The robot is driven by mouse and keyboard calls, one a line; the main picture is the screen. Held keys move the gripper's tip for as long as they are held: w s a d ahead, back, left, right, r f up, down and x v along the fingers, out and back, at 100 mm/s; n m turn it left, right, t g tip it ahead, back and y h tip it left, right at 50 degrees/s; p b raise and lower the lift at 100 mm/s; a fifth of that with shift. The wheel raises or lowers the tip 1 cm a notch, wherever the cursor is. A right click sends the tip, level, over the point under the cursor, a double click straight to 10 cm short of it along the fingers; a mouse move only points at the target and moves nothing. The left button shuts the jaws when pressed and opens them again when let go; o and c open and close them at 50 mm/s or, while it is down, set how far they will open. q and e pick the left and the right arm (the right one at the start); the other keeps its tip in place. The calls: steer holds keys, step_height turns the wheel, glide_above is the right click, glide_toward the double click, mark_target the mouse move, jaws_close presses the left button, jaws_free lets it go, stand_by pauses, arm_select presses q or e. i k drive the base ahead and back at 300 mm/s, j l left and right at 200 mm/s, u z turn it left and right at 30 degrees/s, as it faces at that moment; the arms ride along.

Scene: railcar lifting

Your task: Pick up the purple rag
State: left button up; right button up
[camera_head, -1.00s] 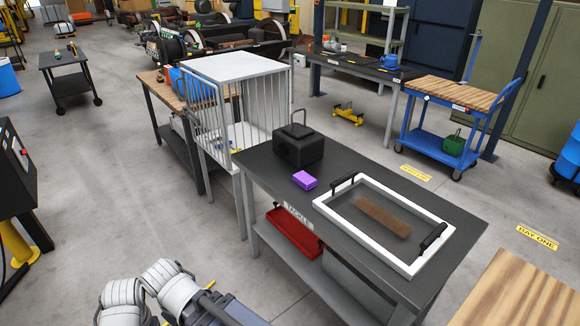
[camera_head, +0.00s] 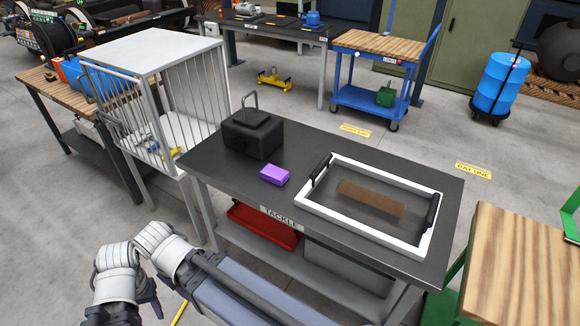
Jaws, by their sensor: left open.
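The purple rag (camera_head: 274,175) is a small folded block. It lies on the dark top of the tackle table (camera_head: 225,184), just in front of a black box and left of a white-framed tray. My left arm comes in at the bottom left, with its gripper (camera_head: 138,311) low at the picture's edge, partly cut off. This gripper is open and well apart from the rag, on the near side and to the left of the table. Nothing shows in it. My right gripper is not in view.
The black box (camera_head: 252,136) with a handle stands behind the rag. The white tray (camera_head: 372,237) with black handles and a brown strip lies to its right. A white barred cage (camera_head: 150,48) stands left of the table. A red toolbox (camera_head: 265,228) sits on the lower shelf.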

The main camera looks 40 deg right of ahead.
mark_target(277, 175)
steer(key=i+z, duration=0.2)
steer(key=z, duration=0.2)
steer(key=i+j+z, duration=0.1)
steer(key=z, duration=0.35)
steer(key=i+j+z, duration=0.15)
steer(key=z, duration=0.25)
steer(key=i+j+z, duration=0.2)
steer(key=z, duration=0.2)
steer(key=i+j+z, duration=0.15)
steer(key=z, duration=0.15)
steer(key=i+j+z, duration=0.15)
steer(key=z, duration=0.15)
